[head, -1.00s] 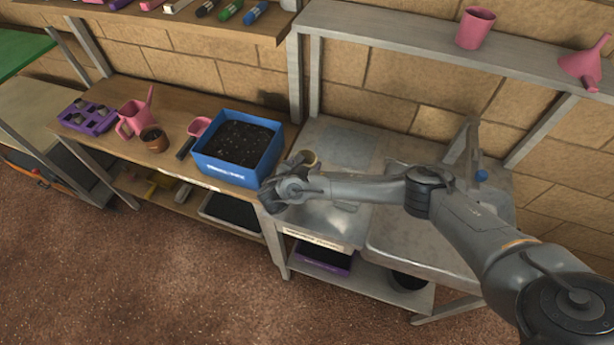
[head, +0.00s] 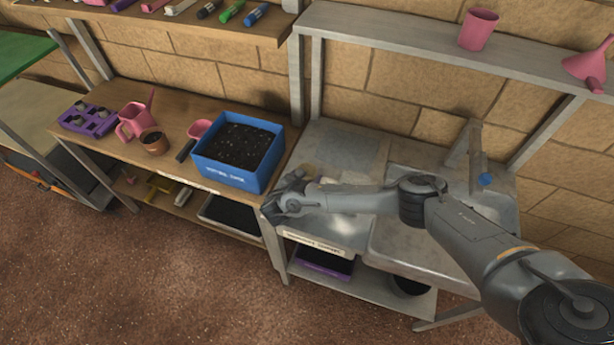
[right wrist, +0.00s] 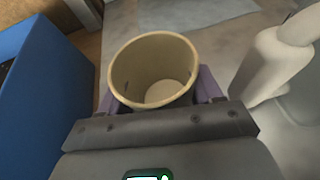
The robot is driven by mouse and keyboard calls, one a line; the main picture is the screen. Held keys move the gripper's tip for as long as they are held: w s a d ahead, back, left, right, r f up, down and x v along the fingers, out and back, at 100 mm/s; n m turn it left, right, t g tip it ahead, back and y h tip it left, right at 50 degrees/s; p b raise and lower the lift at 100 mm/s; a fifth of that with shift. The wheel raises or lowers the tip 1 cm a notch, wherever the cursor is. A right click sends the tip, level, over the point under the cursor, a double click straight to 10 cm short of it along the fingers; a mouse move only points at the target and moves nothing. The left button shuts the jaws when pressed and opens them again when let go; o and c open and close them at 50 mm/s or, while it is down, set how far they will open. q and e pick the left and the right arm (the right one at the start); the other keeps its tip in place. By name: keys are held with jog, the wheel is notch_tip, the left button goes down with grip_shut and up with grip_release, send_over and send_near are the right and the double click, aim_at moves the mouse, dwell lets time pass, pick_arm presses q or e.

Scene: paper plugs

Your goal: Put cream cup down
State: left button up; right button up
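The cream cup (right wrist: 152,57) is upright and empty in the right wrist view, between the two purple fingers of my right gripper (right wrist: 158,92). The fingers sit close against its sides, so the gripper looks shut on it. In the head view my right gripper (head: 298,182) is at the left part of the metal bench (head: 345,148), just right of the blue soil box. Only a small tan bit of the cup (head: 309,168) shows there, behind the gripper. Whether the cup's base touches the bench is hidden. My left gripper is not in view.
The blue soil box (head: 222,174) stands close on the left. A white object (head: 345,224) lies partly under my right arm; a white shape also shows in the right wrist view (right wrist: 268,68). A sink basin (head: 385,250) is to the right.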

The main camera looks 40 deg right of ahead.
jog(key=shift+o, duration=0.7)
jog(key=shift+r, duration=0.15)
jog(key=p+v, duration=0.2)
jog(key=v, duration=0.9)
jog(key=shift+r, duration=0.15)
jog(key=shift+s+a+r, duration=0.15)
jog(key=shift+a, duration=0.3)
